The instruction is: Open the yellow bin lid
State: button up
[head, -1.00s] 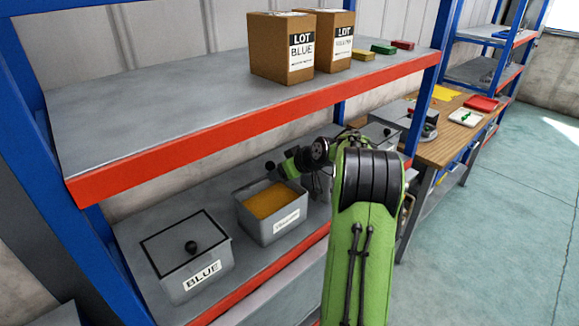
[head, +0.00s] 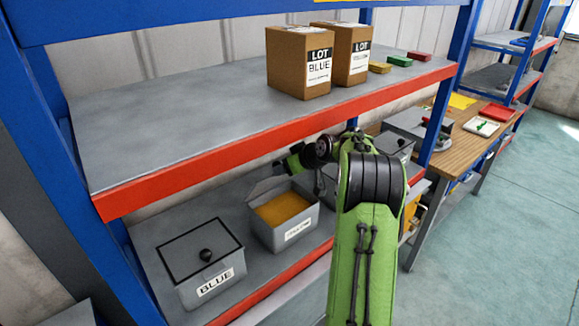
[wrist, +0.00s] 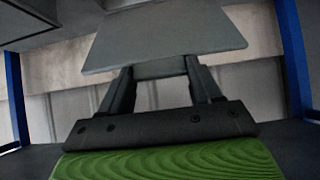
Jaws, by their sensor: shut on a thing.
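The yellow bin (head: 272,237) is a grey box with a blurred white label and yellow-orange contents (head: 283,208) on the lower shelf. Its top is uncovered. A grey flap, its lid (head: 267,187), stands tilted up along the back edge. The exact grip point is hidden behind the plate.
A closed BLUE bin (head: 212,268) with a black knob stands at left. The upper shelf's red edge (head: 200,160) hangs low over the bins. Boxes (head: 300,68) and small coloured blocks (head: 398,61) sit on it. A wooden bench (head: 455,140) is at right.

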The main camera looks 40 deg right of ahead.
jog(key=o, duration=1.2)
jog(key=shift+w+r, duration=0.1)
jog(key=shift+r, duration=0.15)
jog(key=shift+c, duration=0.2)
jog(key=o, duration=0.4)
jog(key=shift+f, duration=0.15)
jog(key=shift+c, duration=0.2)
jog(key=v, duration=1.6)
jog(key=shift+b, duration=0.45)
jog(key=shift+a+f, duration=0.1)
jog(key=shift+a, duration=0.05)
